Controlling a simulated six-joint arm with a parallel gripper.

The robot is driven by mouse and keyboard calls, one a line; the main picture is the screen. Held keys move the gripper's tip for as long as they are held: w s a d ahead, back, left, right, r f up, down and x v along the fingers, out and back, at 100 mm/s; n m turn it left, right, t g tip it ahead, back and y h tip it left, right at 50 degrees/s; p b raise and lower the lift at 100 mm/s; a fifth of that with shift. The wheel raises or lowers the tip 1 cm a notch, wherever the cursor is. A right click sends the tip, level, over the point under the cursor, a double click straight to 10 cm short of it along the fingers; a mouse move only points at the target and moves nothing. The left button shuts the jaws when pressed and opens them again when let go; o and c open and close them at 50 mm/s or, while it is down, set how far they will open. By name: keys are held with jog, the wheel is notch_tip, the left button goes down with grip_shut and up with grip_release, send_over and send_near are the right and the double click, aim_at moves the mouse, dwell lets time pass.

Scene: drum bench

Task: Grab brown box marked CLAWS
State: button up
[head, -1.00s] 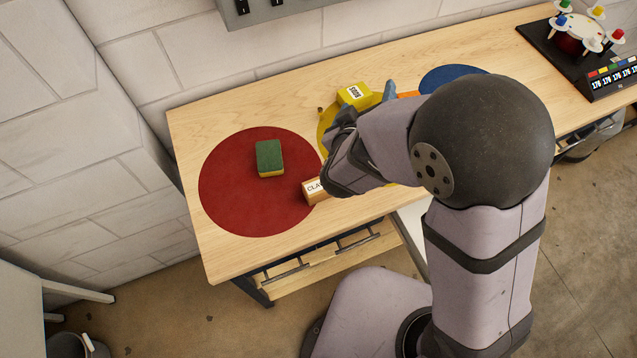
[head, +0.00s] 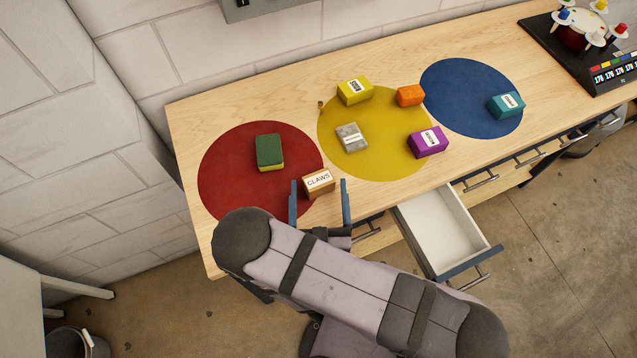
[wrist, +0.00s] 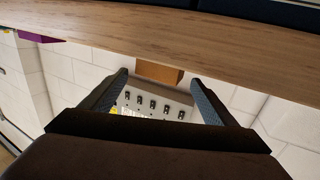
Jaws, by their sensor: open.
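The brown box marked CLAWS (head: 319,183) sits on the bench at the right edge of the red circle (head: 230,193), partly over bare wood. My gripper (head: 319,186) is open, with one finger to the left of the box and the other to its right. The box stands between or just ahead of the fingertips, and neither finger clearly touches it. In the wrist view the brown box (wrist: 159,73) shows beyond and between the two open fingers (wrist: 160,85). Its label is not visible there.
A green and yellow sponge (head: 269,152) lies on the red circle. The yellow circle (head: 385,105) bears yellow, grey, orange and purple blocks. The blue circle (head: 460,85) bears a teal block (head: 506,105). An open white drawer (head: 440,230) juts from the bench front.

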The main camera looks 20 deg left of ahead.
aim_at(319, 189)
jog(key=shift+s+d+f, duration=0.2)
jog(key=shift+s+d, duration=0.05)
jog(key=shift+s, duration=0.4)
jog(key=shift+w, duration=0.1)
jog(key=shift+x, duration=2.4)
jog(key=shift+c, duration=0.3)
jog(key=c, duration=1)
